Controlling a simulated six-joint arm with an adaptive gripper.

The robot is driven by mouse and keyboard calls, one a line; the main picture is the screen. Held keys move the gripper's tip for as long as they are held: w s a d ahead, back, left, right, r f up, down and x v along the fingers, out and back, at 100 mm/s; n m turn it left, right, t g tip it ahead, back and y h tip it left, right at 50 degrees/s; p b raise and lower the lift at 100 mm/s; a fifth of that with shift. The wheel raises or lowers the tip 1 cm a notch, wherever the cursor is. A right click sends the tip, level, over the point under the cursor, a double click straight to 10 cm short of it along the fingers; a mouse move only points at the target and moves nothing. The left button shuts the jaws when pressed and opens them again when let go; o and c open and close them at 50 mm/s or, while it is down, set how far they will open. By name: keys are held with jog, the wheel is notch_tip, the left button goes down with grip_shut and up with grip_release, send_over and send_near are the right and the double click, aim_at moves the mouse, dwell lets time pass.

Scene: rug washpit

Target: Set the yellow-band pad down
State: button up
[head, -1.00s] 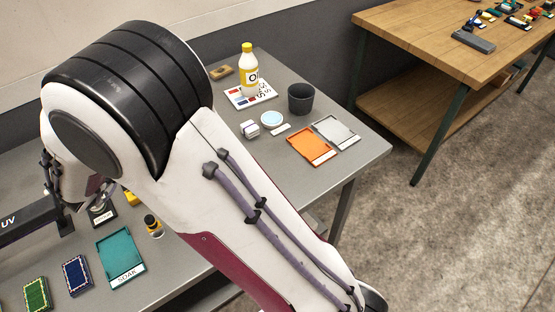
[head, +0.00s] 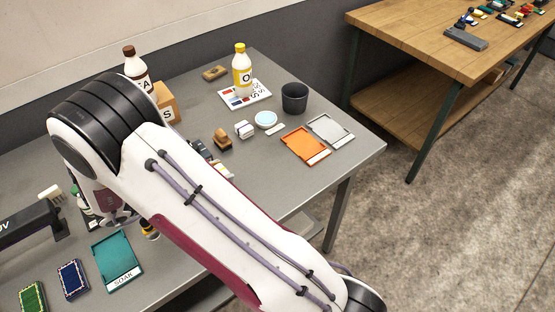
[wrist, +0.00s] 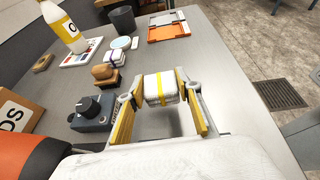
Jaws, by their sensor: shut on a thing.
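The yellow-band pad (wrist: 160,88) is a small white block with a yellow band across it. In the wrist view my gripper (wrist: 162,92) is shut on it, one yellow finger at each side. A dark shadow lies on the grey table below it; the pad looks held a little above the top. In the head view a white and yellow bit (head: 224,170) beside my arm looks like this pad; my arm hides most of it and the gripper there.
A dark knobbed device (wrist: 92,112) and wooden stamp (wrist: 105,75) stand left of the pad. Beyond are a white block (head: 244,130), round dish (head: 265,119), orange tray (head: 305,144), grey tray (head: 330,130), dark cup (head: 294,98) and yellow bottle (head: 242,72). Table right of the pad is clear.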

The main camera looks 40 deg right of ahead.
jog(key=shift+s+d+f+m+g, duration=0.15)
jog(key=shift+s+f+m+g, duration=0.2)
jog(key=shift+s, duration=0.25)
jog(key=shift+d, duration=0.1)
send_over(276, 161)
jog(key=a, duration=0.2)
jog(key=shift+d, duration=0.15)
dwell(0.4)
jog(key=shift+d, duration=0.55)
jog(key=shift+d+f, duration=0.2)
jog(key=shift+f, duration=0.25)
jog(key=shift+d+f, duration=0.2)
jog(key=shift+f, duration=0.95)
jog(key=shift+f, duration=0.2)
